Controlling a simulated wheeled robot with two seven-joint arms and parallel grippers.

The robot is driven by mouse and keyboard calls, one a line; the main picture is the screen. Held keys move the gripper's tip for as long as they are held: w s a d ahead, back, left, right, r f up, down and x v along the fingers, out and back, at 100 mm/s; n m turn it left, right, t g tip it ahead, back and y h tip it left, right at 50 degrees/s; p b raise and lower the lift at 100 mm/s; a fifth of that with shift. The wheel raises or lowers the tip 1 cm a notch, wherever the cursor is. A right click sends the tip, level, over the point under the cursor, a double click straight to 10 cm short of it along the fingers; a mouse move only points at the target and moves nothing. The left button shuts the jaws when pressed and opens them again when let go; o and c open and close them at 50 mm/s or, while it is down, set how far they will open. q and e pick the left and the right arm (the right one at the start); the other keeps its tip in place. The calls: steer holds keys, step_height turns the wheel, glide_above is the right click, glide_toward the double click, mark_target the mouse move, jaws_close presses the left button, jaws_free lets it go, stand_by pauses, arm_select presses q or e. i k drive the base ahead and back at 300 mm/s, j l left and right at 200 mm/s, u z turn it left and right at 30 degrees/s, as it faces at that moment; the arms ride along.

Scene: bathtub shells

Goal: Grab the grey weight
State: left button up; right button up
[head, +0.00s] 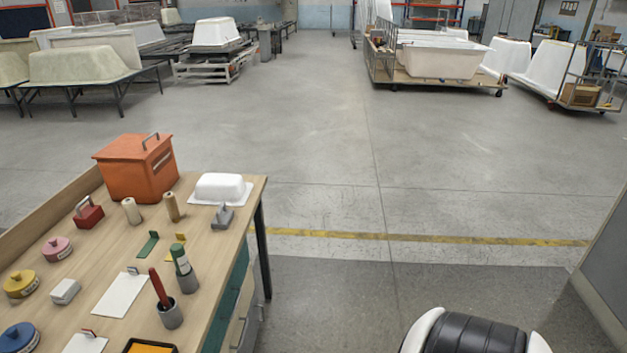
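The grey weight (222,217) is a small block with an upright handle. It stands on the wooden workbench (217,246) near the right edge, just in front of a white tub-shaped model (220,187) on a white base. A red weight (88,214) of similar shape, with a handle, stands further left on the bench. Neither of my grippers shows in the head view.
An orange box (137,172) with a handle stands at the back of the bench. Two small rolls (132,211), cups with upright tools (170,315), and several round lidded tins (57,248) occupy the bench. Open floor (330,170) lies beyond and right of it.

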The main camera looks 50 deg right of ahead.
mark_target(222, 217)
steer(key=z, duration=1.1)
steer(key=i+l+z, duration=0.3)
steer(key=i, duration=0.3)
steer(key=j, duration=0.1)
